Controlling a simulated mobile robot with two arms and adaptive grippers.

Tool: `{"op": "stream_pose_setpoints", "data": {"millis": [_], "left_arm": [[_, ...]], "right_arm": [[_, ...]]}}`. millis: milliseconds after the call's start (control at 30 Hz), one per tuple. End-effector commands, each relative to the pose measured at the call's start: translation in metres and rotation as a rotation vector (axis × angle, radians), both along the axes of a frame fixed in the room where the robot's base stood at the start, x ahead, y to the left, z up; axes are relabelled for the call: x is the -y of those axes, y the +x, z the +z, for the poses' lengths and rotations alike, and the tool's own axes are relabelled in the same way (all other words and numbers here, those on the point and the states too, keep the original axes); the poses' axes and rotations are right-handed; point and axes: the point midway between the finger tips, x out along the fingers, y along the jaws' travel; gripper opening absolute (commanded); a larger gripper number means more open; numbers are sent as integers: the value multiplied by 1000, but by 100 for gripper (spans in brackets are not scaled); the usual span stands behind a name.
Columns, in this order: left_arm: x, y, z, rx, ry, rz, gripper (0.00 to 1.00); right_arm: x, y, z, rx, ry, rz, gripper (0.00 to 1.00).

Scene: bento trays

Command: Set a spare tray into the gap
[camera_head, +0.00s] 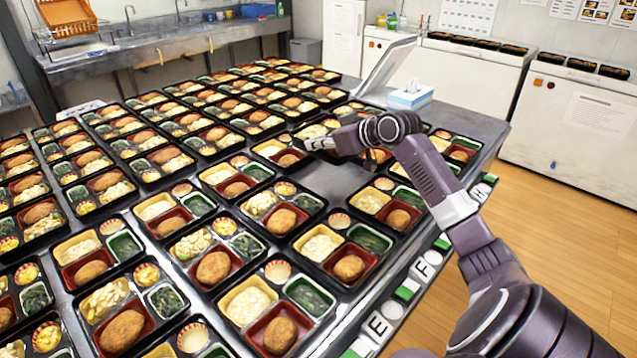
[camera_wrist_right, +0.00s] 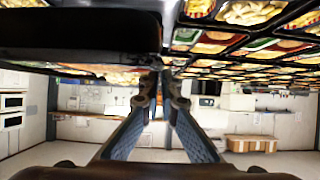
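My right gripper (camera_head: 318,143) reaches in from the right over the table, pointing left. In the wrist view its two fingers (camera_wrist_right: 159,92) come close together, and the black wall of a tray (camera_wrist_right: 80,38) ends between their tips, so they look shut on its rim. In the head view this black tray (camera_head: 300,133) with pale food lies just behind the gripper, partly hidden by it. Whether it is lifted is hard to tell. A bare gap (camera_head: 335,182) in the rows of filled trays shows the grey table top in front of the gripper. My left gripper is not in view.
Filled bento trays stand closely packed around the gap, with one (camera_head: 398,207) at its right. A tissue box (camera_head: 410,97) and a slanted grey panel (camera_head: 388,65) stand at the table's far right. Lettered labels (camera_head: 400,295) line the table's right edge.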

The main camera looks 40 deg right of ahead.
Motion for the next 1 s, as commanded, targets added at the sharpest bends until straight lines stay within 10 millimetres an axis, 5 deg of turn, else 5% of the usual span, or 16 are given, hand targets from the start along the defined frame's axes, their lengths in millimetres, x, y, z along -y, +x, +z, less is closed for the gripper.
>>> {"op": "stream_pose_setpoints", "data": {"millis": [300, 700, 1000], "left_arm": [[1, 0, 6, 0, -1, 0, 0], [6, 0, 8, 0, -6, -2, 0], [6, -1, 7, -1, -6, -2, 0]], "right_arm": [[0, 0, -71, 3, 1, -1, 0], [0, 0, -118, 2, 0, 0, 0], [0, 0, -124, 5, -3, 0, 0]]}}
